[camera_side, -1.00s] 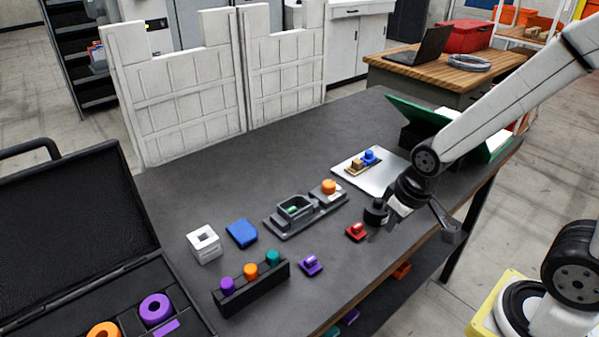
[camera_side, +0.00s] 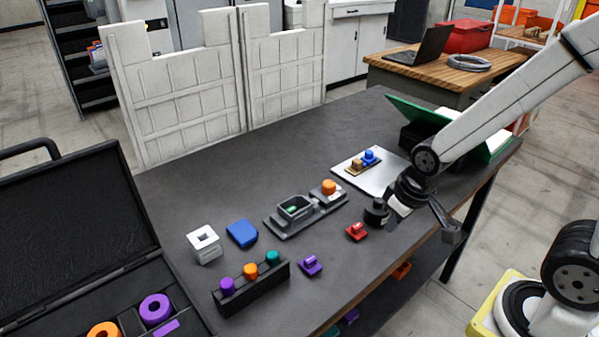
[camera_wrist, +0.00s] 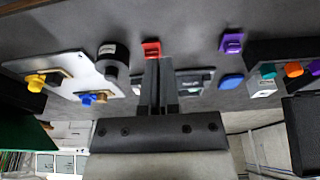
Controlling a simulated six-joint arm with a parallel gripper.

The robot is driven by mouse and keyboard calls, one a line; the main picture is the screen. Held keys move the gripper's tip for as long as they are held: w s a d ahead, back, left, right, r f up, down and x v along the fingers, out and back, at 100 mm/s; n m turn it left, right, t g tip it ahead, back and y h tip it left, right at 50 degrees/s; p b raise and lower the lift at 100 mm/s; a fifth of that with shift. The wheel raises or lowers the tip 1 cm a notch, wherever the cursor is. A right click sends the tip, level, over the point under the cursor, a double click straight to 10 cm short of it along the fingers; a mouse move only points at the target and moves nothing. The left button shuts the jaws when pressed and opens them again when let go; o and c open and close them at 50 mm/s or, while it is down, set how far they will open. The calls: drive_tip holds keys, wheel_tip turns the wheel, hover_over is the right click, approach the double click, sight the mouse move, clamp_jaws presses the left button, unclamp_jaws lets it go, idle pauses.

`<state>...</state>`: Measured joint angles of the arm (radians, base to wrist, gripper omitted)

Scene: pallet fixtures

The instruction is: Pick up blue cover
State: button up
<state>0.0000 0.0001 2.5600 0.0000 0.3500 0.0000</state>
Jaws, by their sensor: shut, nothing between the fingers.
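The blue cover (camera_side: 242,233) is a flat, rounded blue block lying on the dark table, between a white square block and a grey fixture. It also shows in the wrist view (camera_wrist: 231,81), to the right of my fingers. My gripper (camera_wrist: 160,62) is shut and empty, its two dark fingers side by side. In the side view my arm's end is over the right part of the table, well away from the blue cover. Nothing touches the cover.
The white block (camera_side: 204,244), grey fixture (camera_side: 290,227), peg rack (camera_side: 250,288) and purple piece (camera_side: 311,265) surround the cover. A red piece (camera_side: 356,231) and black cylinder (camera_side: 376,212) stand nearer my arm. An open black case (camera_side: 75,215) is at left.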

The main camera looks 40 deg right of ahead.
drive_tip(key=o, duration=1.2)
drive_tip(key=m+t, duration=0.2)
drive_tip(key=m, duration=3.4)
hover_over(251, 238)
drive_tip(key=s, duration=0.1)
drive_tip(key=shift+f, duration=1.65)
drive_tip(key=shift+x, duration=1.3)
